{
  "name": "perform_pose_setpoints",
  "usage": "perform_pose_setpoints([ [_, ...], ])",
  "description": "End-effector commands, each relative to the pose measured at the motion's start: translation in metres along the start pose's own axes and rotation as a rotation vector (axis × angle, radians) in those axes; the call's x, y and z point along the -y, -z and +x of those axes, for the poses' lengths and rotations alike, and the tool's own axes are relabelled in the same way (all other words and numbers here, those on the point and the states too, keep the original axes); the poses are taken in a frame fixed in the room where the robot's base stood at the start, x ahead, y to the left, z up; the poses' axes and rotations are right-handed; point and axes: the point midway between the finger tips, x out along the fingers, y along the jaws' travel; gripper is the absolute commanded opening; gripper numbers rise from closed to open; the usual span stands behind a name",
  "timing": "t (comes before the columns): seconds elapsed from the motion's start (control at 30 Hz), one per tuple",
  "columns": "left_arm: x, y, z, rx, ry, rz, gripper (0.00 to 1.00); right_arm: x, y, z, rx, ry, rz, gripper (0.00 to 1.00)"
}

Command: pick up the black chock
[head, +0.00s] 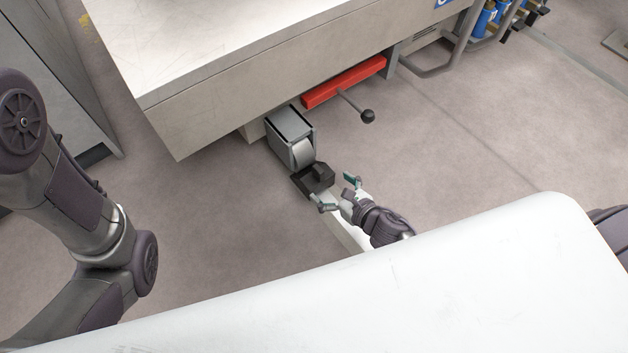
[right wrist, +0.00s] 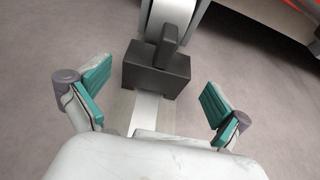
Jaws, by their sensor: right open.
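The black chock (head: 318,178) sits low by the floor against a grey caster wheel (head: 303,152) under the machine. It has a block-shaped body with an upright grip part, and it also shows in the right wrist view (right wrist: 156,74). My right gripper (head: 337,193) is open and empty, just in front of the chock. In the right wrist view its two green-padded fingers (right wrist: 155,100) are spread wide, one on each side of a pale bar, with the chock beyond and between them. The fingers do not appear to touch the chock. My left arm shows at the left, but its gripper is out of view.
The pale bar (right wrist: 148,112) runs from the chock toward me. The machine's overhanging edge (head: 240,100) is above the wheel. A red bar (head: 343,82) and a lever with a black knob (head: 367,116) stick out to the right. The floor (head: 450,150) at right is clear.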

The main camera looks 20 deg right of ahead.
Motion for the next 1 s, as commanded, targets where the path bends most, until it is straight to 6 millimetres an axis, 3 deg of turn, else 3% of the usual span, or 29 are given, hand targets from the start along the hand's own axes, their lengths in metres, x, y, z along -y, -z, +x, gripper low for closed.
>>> perform_pose_setpoints([
  [0.1, -0.002, 0.003, -0.009, 0.001, 0.000, 0.000, 0.40, 0.000, 0.002, 0.016, 0.001, -0.001, 0.000, 1.00],
  [0.27, -0.003, 0.004, -0.014, 0.001, 0.000, 0.000, 0.40, 0.001, 0.001, 0.025, 0.000, 0.000, 0.000, 1.00],
  [0.6, -0.010, 0.017, -0.048, 0.000, -0.001, 0.000, 0.40, 0.000, 0.001, 0.068, 0.001, 0.000, 0.002, 1.00],
  [0.93, -0.010, 0.016, -0.048, 0.001, -0.001, 0.000, 0.40, 0.000, -0.003, 0.072, -0.001, 0.000, 0.002, 1.00],
  [1.0, -0.010, 0.016, -0.048, 0.001, -0.001, 0.000, 0.40, 0.000, -0.003, 0.072, -0.001, 0.000, 0.002, 0.88],
])
